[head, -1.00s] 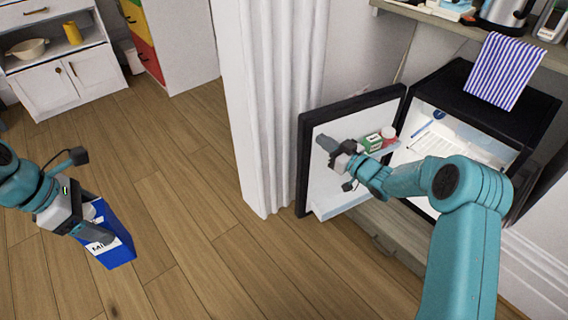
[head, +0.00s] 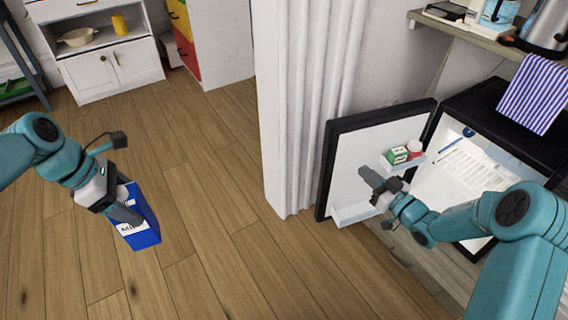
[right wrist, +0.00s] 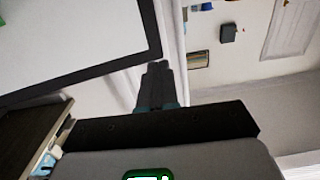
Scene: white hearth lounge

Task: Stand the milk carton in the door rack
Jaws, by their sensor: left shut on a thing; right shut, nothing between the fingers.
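The blue and white milk carton (head: 143,226) is held in the air over the wooden floor at the left of the head view, tilted. My left gripper (head: 128,207) is shut on it. The small fridge's open door (head: 347,160) has a lower rack (head: 356,213) and an upper shelf (head: 412,165). My right gripper (head: 372,180) is shut and empty in front of the door's inner face, above the lower rack; whether it touches the door cannot be told. In the right wrist view its closed fingers (right wrist: 156,85) point toward the door's dark edge.
A green and white box (head: 396,155) and a red-capped jar (head: 414,149) stand on the upper door shelf. The fridge (head: 480,110) has a striped cloth (head: 536,92) on top. A white curtain (head: 292,120) hangs beside the door. The floor (head: 200,220) between carton and door is clear.

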